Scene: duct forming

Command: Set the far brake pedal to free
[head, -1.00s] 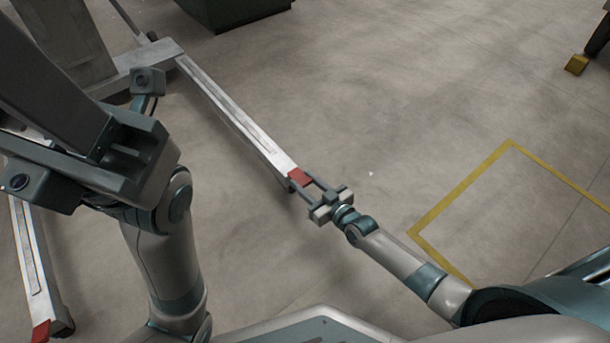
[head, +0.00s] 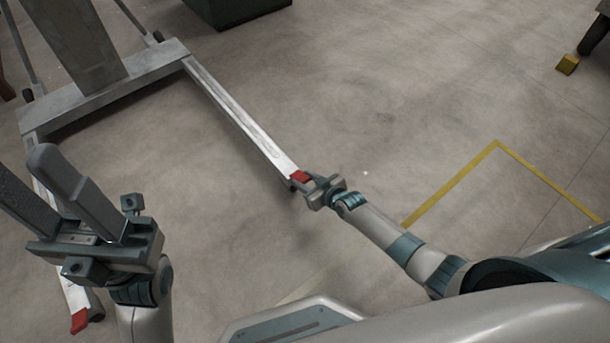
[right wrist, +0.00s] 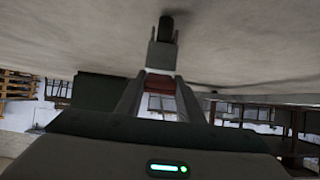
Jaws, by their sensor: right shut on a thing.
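A pale steel frame has two long legs, each with a red brake pedal at its end. The farther red pedal (head: 300,177) is on the end of the right leg (head: 235,110). My right gripper (head: 304,182) is shut on this pedal, which shows as a dark red piece (right wrist: 160,82) between the fingers in the right wrist view. Whether the pedal is raised or pressed down I cannot tell. The nearer red pedal (head: 80,321) is on the left leg, low at the left. My left gripper (head: 24,168) is open and empty, above the left leg and partly hiding it.
The frame's crossbeam (head: 110,88) and upright mast (head: 75,40) stand at the upper left. A dark green box (head: 235,8) is at the top. A yellow block (head: 567,64) lies at the upper right. Yellow floor tape (head: 455,180) runs right of my right arm. The floor between the legs is clear.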

